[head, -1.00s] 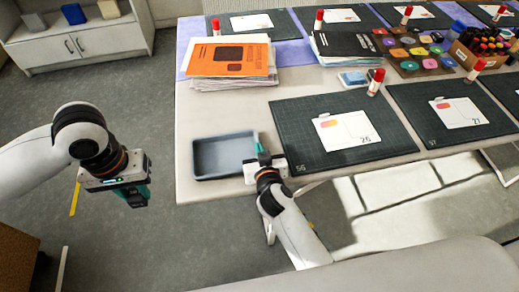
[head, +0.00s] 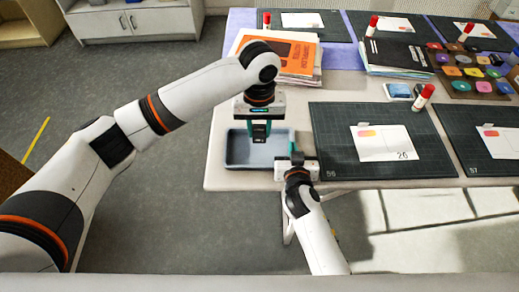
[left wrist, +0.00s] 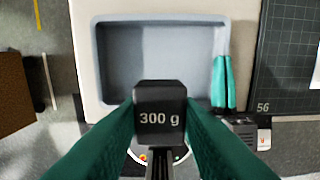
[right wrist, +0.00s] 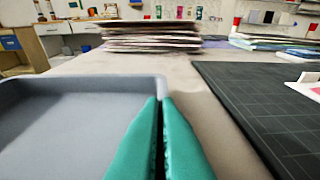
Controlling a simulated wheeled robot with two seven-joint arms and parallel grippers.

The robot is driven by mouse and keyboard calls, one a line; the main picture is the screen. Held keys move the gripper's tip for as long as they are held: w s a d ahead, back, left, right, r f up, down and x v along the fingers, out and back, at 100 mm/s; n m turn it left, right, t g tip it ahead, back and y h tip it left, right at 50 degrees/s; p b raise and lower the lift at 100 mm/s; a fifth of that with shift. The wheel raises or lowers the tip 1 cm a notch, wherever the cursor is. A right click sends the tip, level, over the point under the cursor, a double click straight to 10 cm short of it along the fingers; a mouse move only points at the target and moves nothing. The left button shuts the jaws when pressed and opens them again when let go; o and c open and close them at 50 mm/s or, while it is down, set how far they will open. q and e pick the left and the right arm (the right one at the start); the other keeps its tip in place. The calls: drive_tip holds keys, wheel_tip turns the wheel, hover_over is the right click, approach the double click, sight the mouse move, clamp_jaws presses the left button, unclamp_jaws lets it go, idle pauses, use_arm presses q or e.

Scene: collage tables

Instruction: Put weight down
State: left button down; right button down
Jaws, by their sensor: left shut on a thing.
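The weight (left wrist: 160,115) is a black block marked "300 g". My left gripper (head: 260,132) is shut on it, with a green finger on either side, and it also shows in the left wrist view (left wrist: 160,125). In the head view the weight hangs over the grey-blue tray (head: 232,152), at the table's near left corner. The tray looks empty in the left wrist view (left wrist: 104,70). My right gripper (head: 296,158) is at the tray's right rim, its green fingers (right wrist: 161,105) close together. Whether they touch the rim is unclear.
A dark cutting mat (head: 335,150) with a white card (head: 385,142) lies right of the tray. A paper stack with an orange cover (head: 300,55) is behind, partly hidden by my left arm. A glue stick (head: 422,98) stands on the mat's far edge.

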use_arm(q)
approach(259, 160)
wheel_tip(259, 160, down, 5)
drive_tip(key=shift+d+f, duration=0.1)
idle(0.3)
drive_tip(key=shift+f, duration=0.4)
drive_tip(key=c, duration=1.1)
unclamp_jaws()
drive_tip(key=shift+f, duration=0.1)
drive_tip(key=shift+o, duration=0.2)
wheel_tip(259, 160, up, 13)
drive_tip(key=shift+r, duration=0.1)
use_arm(e)
drive_tip(key=c, duration=1.6)
unclamp_jaws()
